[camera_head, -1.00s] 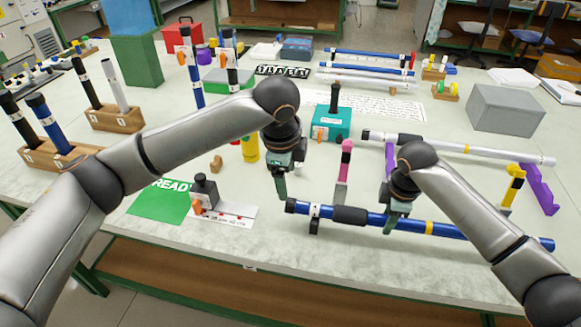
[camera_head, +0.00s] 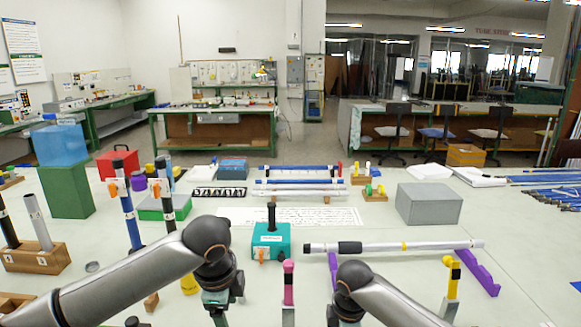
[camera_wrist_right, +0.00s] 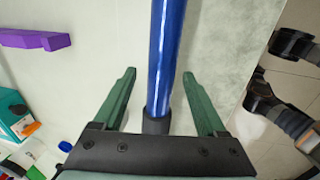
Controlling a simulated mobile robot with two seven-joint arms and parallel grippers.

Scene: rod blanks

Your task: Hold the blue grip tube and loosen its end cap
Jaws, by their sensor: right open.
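The blue tube (camera_wrist_right: 168,45) runs up the right wrist view, with a dark sleeve (camera_wrist_right: 157,124) around it near my palm. My right gripper (camera_wrist_right: 160,75) is open, with one green finger on each side of the tube and visible gaps between. The tube's end cap shows in neither current view; the head view cuts off above it. My left gripper (camera_head: 218,302) is at the bottom of the head view, its fingertips out of frame. My right wrist also shows at the bottom of the head view.
A white tube (camera_head: 425,245) with a dark grip lies behind on a purple stand (camera_head: 478,272). A pink-topped post (camera_head: 288,285), a yellow-topped post (camera_head: 453,280) and a teal box (camera_head: 271,242) stand nearby. A grey box (camera_head: 429,204) is at back right.

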